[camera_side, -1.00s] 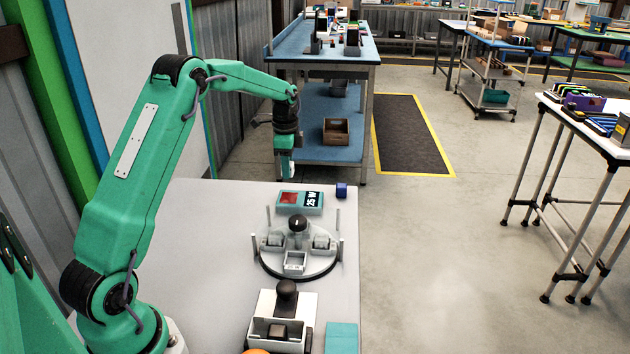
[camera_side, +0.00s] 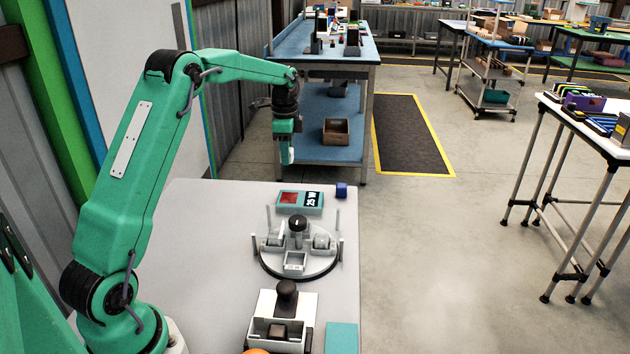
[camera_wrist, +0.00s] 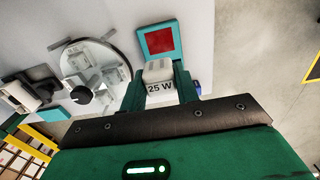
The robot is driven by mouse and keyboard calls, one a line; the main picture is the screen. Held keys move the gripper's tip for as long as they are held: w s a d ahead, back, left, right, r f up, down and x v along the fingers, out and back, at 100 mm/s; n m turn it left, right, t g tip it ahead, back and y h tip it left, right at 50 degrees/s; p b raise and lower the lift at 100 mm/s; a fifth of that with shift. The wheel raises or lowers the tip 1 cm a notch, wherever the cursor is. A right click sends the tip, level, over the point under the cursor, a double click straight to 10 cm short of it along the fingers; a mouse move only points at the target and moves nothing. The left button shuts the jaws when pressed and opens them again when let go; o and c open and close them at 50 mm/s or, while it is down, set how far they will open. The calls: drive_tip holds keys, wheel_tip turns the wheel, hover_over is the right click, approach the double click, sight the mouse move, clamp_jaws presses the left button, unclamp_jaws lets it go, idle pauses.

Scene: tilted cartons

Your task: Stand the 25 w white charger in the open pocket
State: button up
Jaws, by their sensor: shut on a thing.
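My gripper (camera_wrist: 160,90) is shut on the white charger (camera_wrist: 158,71), whose end face reads "25 W" in the wrist view. In the side view my gripper (camera_side: 286,148) hangs in the air above the far end of the grey table, with the charger small and pale at its tip. The round holder (camera_side: 298,272) stands on the table, nearer the side camera than my gripper. Its front pocket (camera_side: 295,262) looks open and empty. Pale blocks show in its left and right pockets. The holder also shows in the wrist view (camera_wrist: 83,72), left of the charger.
A teal box with a red panel (camera_side: 300,202) lies behind the holder, with a blue cube (camera_side: 341,190) beside it. Thin upright posts and a black knob (camera_side: 298,224) rise from the holder. A white station (camera_side: 282,328) and a teal block (camera_side: 341,338) stand in front.

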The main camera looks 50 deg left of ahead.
wheel_tip(320, 180, up, 2)
drive_tip(key=shift+r, duration=0.1)
drive_tip(key=shift+d+r, duration=0.25)
drive_tip(key=s+d, duration=0.7)
drive_tip(key=d, duration=0.3)
drive_tip(key=s+d, duration=0.7)
drive_tip(key=d, duration=0.3)
drive_tip(key=shift+w+d+f, duration=0.1)
drive_tip(key=shift+d+f, duration=0.05)
drive_tip(key=shift+f, duration=2.55)
drive_tip(key=shift+w+d+f, duration=0.1)
drive_tip(key=shift+f, duration=2.55)
drive_tip(key=shift+f, duration=0.2)
